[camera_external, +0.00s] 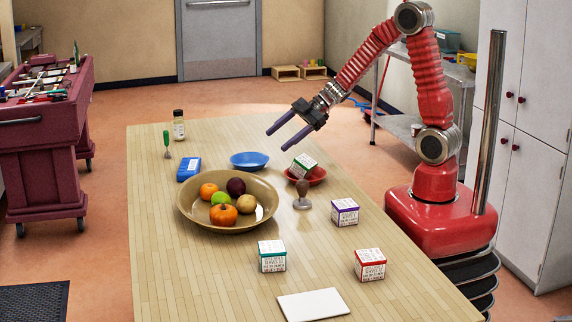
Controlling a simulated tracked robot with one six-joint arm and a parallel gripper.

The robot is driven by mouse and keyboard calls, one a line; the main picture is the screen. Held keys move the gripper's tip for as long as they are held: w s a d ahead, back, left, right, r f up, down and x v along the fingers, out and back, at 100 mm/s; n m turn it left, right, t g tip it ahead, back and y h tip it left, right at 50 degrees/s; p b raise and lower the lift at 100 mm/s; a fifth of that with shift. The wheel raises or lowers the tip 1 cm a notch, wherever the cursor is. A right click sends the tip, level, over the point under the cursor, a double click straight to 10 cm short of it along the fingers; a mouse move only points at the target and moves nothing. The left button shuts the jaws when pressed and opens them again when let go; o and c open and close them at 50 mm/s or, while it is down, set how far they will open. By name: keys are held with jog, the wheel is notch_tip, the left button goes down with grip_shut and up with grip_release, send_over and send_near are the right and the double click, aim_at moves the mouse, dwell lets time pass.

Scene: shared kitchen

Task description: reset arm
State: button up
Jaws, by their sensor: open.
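My gripper (281,136) hangs in the air above the far half of the wooden table (160,278). Its two purple fingers are apart and empty, pointing down and to the left. My red arm arches up from its base at the table's right side. In the picture, the fingertips are above a blue plate (249,159) and a red bowl (317,175). A green-topped box (303,165) sits tilted in the red bowl. I see no contact between the fingers and any object.
A large tan bowl (187,210) holds several fruits. Boxes with purple (344,212), teal (271,257) and red (370,265) tops, a stamp-like tool (302,196), a white board (313,305), a blue packet (189,169) and a jar (178,125) stand around it. The near left table is clear.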

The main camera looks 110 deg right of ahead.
jog(key=d+h, duration=0.1)
jog(key=d, duration=0.1)
jog(key=d+m+h, duration=0.1)
jog(key=d+h, duration=0.1)
jog(key=shift+s+d+r+m, duration=0.2)
jog(key=shift+d+m, duration=0.05)
jog(key=shift+m, duration=0.05)
jog(key=d+m+h, duration=0.1)
jog(key=s+d+r+g+h, duration=0.1)
jog(key=s+d+m+g+h, duration=0.1)
jog(key=shift+d+r+m+h, duration=0.25)
jog(key=shift+m+h, duration=0.05)
jog(key=s+a+r+m+g, duration=0.3)
jog(key=s+a+m+g, duration=0.2)
jog(key=s+a, duration=0.55)
jog(key=s+a+r+n+y, duration=0.1)
jog(key=a+r+y, duration=0.1)
jog(key=a, duration=1.1)
jog(key=s+a+r+n+t+y, duration=0.1)
jog(key=s+a+r+n+y, duration=0.1)
jog(key=a, duration=1.2)
jog(key=shift+r+y, duration=0.5)
jog(key=shift+r, duration=0.3)
